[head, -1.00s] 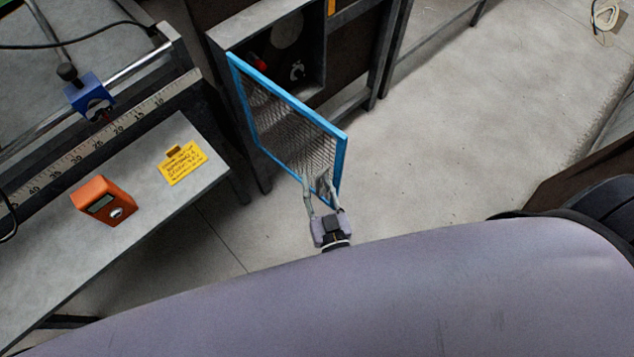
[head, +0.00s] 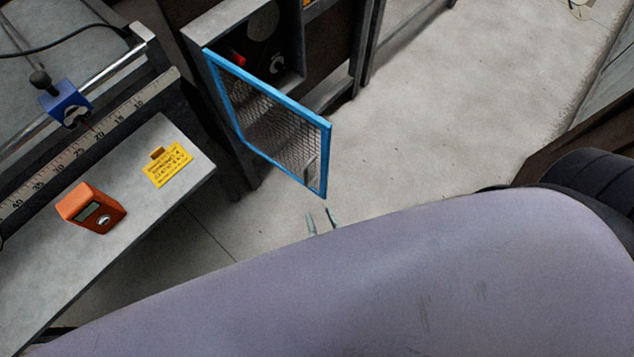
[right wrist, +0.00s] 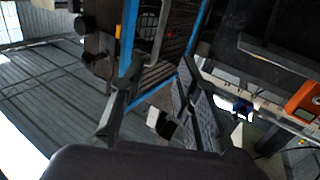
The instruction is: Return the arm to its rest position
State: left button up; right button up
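My right gripper (head: 321,221) shows only its two fingertips above my large grey-violet arm link in the head view. The tips are apart, with bare floor between and around them. In the right wrist view the two dark fingers (right wrist: 155,98) are spread, with nothing seen held between them. The blue-framed mesh door (head: 326,160) stands swung out from the dark cabinet, just beyond the fingertips and apart from them. Its blue frame also shows past the fingers in the right wrist view (right wrist: 130,45). My left gripper is not in view.
A grey bench (head: 120,240) at left carries an orange meter (head: 92,209) and a yellow tag (head: 168,166). A ruler rail (head: 85,150) with a blue block (head: 66,105) lies behind it. The dark cabinet (head: 197,75) holds a red knob. Concrete floor at right is clear.

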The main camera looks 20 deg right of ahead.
jog(key=shift+s, duration=0.15)
dwell(0.4)
jog(key=s+d+f+n+g+y, duration=0.1)
jog(key=s+f+g, duration=0.15)
jog(key=f, duration=0.55)
jog(key=s+f+n+g+y, duration=0.1)
jog(key=f+g, duration=0.3)
jog(key=f, duration=0.4)
jog(key=s+d+f+n+g+y, duration=0.1)
jog(key=s+f+g, duration=0.15)
jog(key=f, duration=0.65)
jog(key=s+d+f+g+h, duration=0.2)
jog(key=s+d+f+g, duration=0.6)
jog(key=s+d+f, duration=0.3)
jog(key=shift+s+d+f+h, duration=0.2)
jog(key=shift+s+d+h, duration=0.1)
jog(key=shift+s+d, duration=0.25)
jog(key=shift+a, duration=0.15)
jog(key=shift+o, duration=0.4)
